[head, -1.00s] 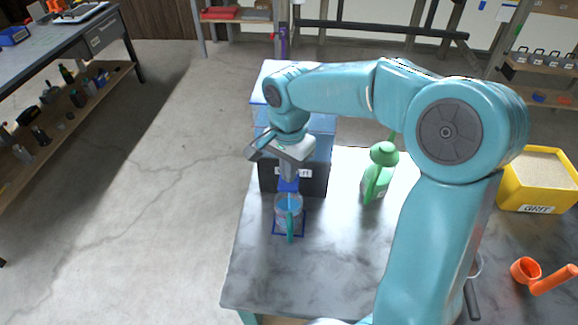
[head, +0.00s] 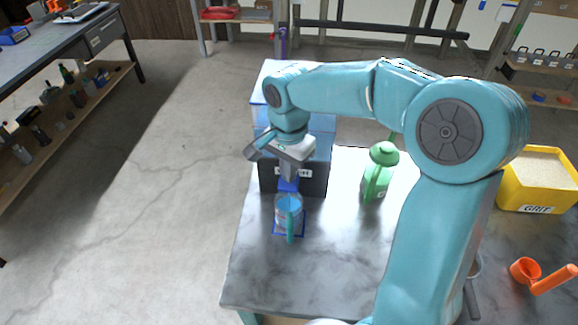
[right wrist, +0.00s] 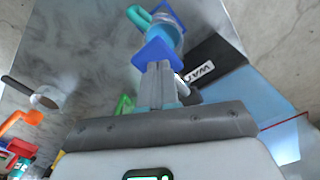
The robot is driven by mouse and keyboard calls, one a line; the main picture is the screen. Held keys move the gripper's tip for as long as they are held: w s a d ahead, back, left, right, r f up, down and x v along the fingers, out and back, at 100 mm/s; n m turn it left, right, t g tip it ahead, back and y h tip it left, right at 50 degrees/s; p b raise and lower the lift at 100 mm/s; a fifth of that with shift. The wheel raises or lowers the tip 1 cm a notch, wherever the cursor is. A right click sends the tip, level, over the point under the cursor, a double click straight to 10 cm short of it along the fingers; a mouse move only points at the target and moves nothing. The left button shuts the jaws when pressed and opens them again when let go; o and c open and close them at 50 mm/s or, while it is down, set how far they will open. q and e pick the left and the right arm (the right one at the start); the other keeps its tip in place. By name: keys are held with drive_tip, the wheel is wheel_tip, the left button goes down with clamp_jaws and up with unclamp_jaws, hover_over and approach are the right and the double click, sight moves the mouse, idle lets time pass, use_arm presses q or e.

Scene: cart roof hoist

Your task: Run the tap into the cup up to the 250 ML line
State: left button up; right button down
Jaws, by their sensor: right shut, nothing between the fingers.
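The clear cup (head: 282,219) with a teal handle stands upright on a blue square outline on the table, in front of the dark tank base. Blue water shows in it; the 250 ML line cannot be read. The tap's blue paddle (head: 288,185) is just above the cup. My right gripper (head: 289,178) is shut and empty, its fingertips at the paddle. In the right wrist view the closed fingers (right wrist: 158,84) meet the blue paddle (right wrist: 157,52), with the cup (right wrist: 168,30) beyond. The spout and any stream are hidden. My left gripper is not in view.
A blue water tank (head: 265,118) stands behind the cup. A green bottle (head: 376,178) stands to its right. A yellow GRIT bin (head: 540,180) and an orange scoop (head: 535,275) are at the far right. The table front is clear.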

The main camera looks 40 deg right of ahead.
idle(0.6)
wheel_tip(320, 180, up, 4)
drive_tip(key=p, duration=0.3)
drive_tip(key=shift+r+p, duration=0.2)
drive_tip(key=shift+p, duration=0.1)
wheel_tip(320, 180, up, 6)
drive_tip(key=p, duration=0.5)
idle(1.0)
